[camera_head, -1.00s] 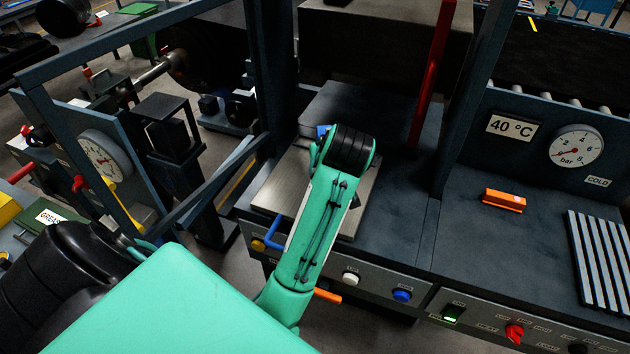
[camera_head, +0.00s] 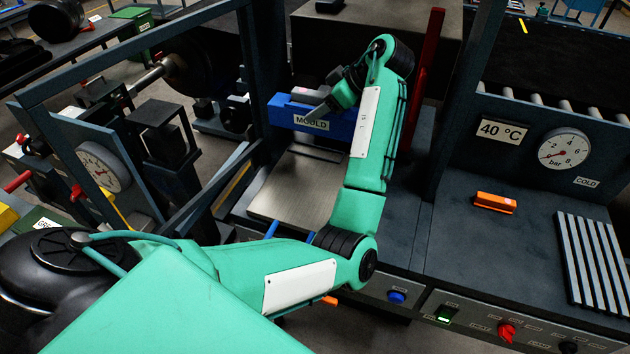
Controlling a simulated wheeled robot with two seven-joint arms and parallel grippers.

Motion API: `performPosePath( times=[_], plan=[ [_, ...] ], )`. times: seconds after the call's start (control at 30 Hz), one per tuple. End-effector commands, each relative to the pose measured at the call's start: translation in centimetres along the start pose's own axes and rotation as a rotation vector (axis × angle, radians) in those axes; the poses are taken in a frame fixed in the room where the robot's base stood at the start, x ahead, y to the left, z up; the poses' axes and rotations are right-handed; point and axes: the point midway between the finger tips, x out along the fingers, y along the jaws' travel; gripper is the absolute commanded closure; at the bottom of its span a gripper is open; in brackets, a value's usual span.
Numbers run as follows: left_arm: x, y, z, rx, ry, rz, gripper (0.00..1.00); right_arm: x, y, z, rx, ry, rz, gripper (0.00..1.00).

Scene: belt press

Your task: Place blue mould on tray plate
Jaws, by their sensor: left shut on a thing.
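The blue mould (camera_head: 285,115) is a long blue block with a white MOULD label, at the back of the press bay in the head view. My left gripper (camera_head: 322,106) is shut on the mould from above; the wrist partly covers its right end. The tray plate (camera_head: 295,195) is a bare, flat metal plate in front of and below the mould. I cannot tell whether the mould touches anything underneath. My left forearm covers the right side of the plate. My right gripper is not in view.
A red upright bar (camera_head: 428,75) stands close to the right of my left wrist. Dark frame posts flank the bay. An orange block (camera_head: 495,203) and a slatted rack (camera_head: 592,262) lie on the bench at right, with clear surface between.

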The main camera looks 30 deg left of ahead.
Motion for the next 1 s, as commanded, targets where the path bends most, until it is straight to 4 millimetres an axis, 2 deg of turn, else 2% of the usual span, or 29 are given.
performPosePath(
  times=[0.2, 0.5, 0.6, 0.83, 1.0],
  plan=[
    [3.3, -0.1, 3.1, 0.006, 0.007, -0.004, 0.88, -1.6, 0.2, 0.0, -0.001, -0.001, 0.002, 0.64],
    [8.4, -0.1, 8.1, 0.005, 0.007, -0.001, 0.88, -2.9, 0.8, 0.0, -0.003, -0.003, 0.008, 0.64],
    [9.5, -0.1, 9.3, 0.003, 0.004, 0.000, 0.88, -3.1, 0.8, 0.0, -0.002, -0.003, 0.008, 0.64],
    [10.7, 0.0, 10.7, 0.003, 0.001, 0.001, 0.88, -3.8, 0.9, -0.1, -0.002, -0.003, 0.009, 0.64],
    [12.3, -0.1, 12.2, 0.005, 0.002, 0.000, 0.88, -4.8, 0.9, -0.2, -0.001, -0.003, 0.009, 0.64]
  ],
)
